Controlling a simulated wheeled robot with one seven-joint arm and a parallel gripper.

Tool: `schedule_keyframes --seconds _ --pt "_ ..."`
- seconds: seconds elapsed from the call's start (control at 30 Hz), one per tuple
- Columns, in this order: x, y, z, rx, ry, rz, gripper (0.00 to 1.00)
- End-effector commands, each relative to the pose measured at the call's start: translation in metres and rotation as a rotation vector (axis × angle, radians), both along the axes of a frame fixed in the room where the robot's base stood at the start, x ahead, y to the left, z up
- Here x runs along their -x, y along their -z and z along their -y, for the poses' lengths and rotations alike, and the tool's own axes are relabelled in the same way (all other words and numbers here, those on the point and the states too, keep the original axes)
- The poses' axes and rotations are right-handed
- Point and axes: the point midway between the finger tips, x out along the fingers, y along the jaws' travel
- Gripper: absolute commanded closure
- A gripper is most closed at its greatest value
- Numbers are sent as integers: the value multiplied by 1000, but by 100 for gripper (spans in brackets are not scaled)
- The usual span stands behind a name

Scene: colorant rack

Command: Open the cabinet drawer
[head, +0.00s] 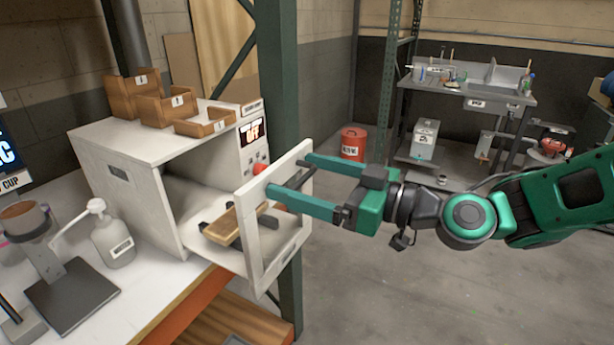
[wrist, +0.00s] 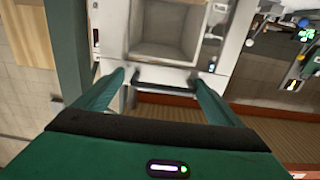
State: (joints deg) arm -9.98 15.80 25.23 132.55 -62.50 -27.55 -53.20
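The white cabinet (head: 128,143) stands on the bench at the left. Its drawer is pulled out, with the pale window-framed front (head: 254,260) standing clear of the cabinet body. A wooden-topped piece lies inside behind the front. A dark bar handle (wrist: 165,88) is on the drawer front; it also shows in the head view (head: 306,169). My gripper (head: 287,174) reaches in from the right with its two green fingers wide apart. In the wrist view the handle spans the gap between the fingers (wrist: 163,82). I cannot tell whether they touch it.
Small wooden boxes (head: 168,104) sit on the cabinet top. A white pump bottle (head: 114,240) and a dark-based stand (head: 72,292) are on the bench at left. A green post (head: 279,90) rises behind the drawer. A red bucket (head: 353,143) and a sink table stand farther back. The floor at right is clear.

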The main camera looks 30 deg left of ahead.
Motion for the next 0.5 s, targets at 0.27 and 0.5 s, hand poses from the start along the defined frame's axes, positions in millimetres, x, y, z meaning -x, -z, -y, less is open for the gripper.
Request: schedule_keyframes --seconds 0.27,0.5 --pt "1 0 0 -1 -1 -1 14" --pt "1 1 11 2 0 -1 14"
